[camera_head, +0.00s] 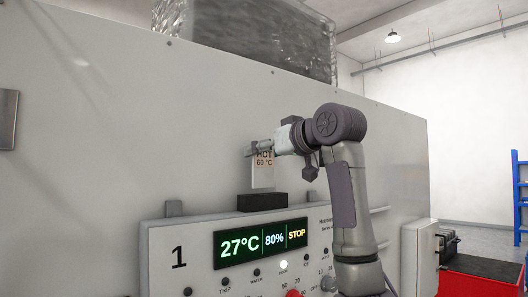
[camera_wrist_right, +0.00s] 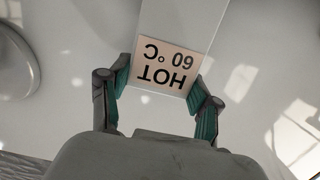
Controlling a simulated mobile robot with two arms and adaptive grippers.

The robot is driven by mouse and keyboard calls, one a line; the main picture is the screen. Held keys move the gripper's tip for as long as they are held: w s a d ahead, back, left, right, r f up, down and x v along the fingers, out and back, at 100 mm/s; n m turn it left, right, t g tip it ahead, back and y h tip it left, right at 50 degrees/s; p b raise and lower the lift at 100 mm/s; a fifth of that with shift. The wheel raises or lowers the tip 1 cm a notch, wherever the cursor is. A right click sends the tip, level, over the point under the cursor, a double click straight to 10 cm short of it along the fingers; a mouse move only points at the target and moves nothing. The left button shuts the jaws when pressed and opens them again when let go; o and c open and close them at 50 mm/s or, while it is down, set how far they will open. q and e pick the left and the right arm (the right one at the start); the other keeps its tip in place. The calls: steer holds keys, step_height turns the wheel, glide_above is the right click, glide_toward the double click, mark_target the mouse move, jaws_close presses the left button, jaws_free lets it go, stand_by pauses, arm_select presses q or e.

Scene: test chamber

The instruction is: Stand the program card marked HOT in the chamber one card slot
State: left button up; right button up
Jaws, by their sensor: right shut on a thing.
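The HOT program card (camera_head: 263,175) is a pale upright card with "HOT 60 °C" printed near its top. My right gripper (camera_head: 262,149) is shut on its upper part. In the right wrist view the card (camera_wrist_right: 166,70) sits between the two teal-padded fingers of the gripper (camera_wrist_right: 160,92), and its label reads upside down. The dark slot block (camera_head: 262,201) stands on top of the chamber one panel (camera_head: 200,235), directly below the card. The card's lower edge is at or just above the block; I cannot tell whether it is in the slot. My left gripper is not in view.
The panel shows a display (camera_head: 261,243) reading 27°C, 80%, STOP, with knobs below. A large grey chamber wall (camera_head: 100,110) stands behind. A red cart (camera_head: 480,278) and a blue rack (camera_head: 520,190) are at the right.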

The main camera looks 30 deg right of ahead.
mark_target(265, 171)
steer(key=shift+f+b, duration=1.9)
steer(key=shift+f, duration=0.45)
steer(key=o, duration=1.3)
steer(key=shift+r, duration=0.1)
steer(key=shift+s, duration=0.2)
steer(key=s, duration=0.3)
steer(key=s+r, duration=0.1)
steer(key=s, duration=0.3)
steer(key=s+d, duration=0.1)
steer(key=s, duration=0.3)
steer(key=shift+s+r, duration=0.25)
steer(key=shift+r, duration=0.15)
